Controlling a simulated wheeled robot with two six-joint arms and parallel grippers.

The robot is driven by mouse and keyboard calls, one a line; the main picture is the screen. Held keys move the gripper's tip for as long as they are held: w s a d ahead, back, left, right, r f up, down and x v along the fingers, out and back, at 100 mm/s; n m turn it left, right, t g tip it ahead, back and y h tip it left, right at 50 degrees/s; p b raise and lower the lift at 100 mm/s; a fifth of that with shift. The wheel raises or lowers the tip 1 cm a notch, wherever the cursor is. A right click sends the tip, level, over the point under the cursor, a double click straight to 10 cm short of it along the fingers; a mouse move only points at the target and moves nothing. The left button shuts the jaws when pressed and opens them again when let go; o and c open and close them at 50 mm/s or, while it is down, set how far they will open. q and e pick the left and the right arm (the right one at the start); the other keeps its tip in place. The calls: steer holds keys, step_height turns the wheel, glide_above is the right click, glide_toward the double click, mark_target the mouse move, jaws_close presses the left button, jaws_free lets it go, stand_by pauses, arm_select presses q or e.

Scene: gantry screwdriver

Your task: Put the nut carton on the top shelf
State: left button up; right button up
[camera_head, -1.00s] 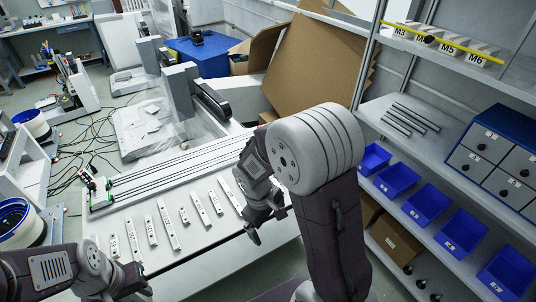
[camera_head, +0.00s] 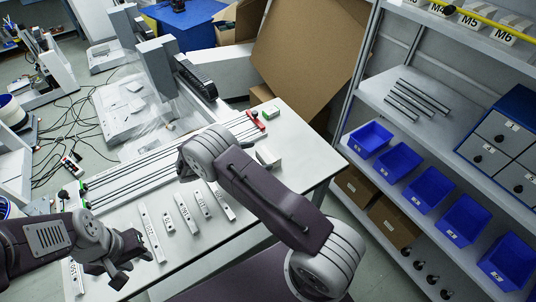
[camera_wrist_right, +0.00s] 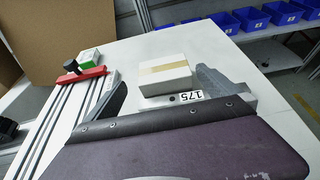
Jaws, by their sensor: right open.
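The nut carton, a white box with a tan tape band (camera_wrist_right: 165,76), lies on the white table. In the head view a pale box (camera_head: 267,157) by my right forearm appears to be the same carton. My right gripper (camera_wrist_right: 165,92) is open, with its two fingers either side of the carton's near end; contact cannot be told. In the head view my right arm hides that gripper. My left gripper (camera_head: 125,262) is open and empty over the table's left end. The top shelf (camera_head: 447,20) holds several labelled bins, M4 to M6 readable.
A red clamp (camera_head: 256,121) and a green-and-white box (camera_head: 272,111) sit by the rails near the carton. Several labelled bars (camera_head: 184,213) lie on the table. The middle shelf (camera_head: 375,87) holds metal rods; blue bins (camera_head: 427,188) sit lower.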

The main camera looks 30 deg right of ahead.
mark_target(263, 155)
steer(key=shift+s+x, duration=0.1)
steer(key=shift+x, duration=0.5)
steer(key=shift+s+x, duration=0.15)
steer(key=shift+x, duration=0.5)
steer(key=shift+d+f, duration=0.1)
steer(key=shift+d, duration=0.2)
steer(key=x, duration=0.5)
steer(key=shift+d, duration=0.1)
steer(key=c, duration=1.9)
step_height(263, 155, up, 5)
steer(key=shift+f+p, duration=0.1)
steer(key=shift+p, duration=0.35)
steer(key=shift+c, duration=0.2)
steer(key=s+d+r, duration=0.6)
steer(key=s+d, duration=0.1)
steer(key=s, duration=0.2)
steer(key=shift+s+r+p, duration=0.15)
steer(key=shift+r+p, duration=0.05)
steer(key=shift+p, duration=0.25)
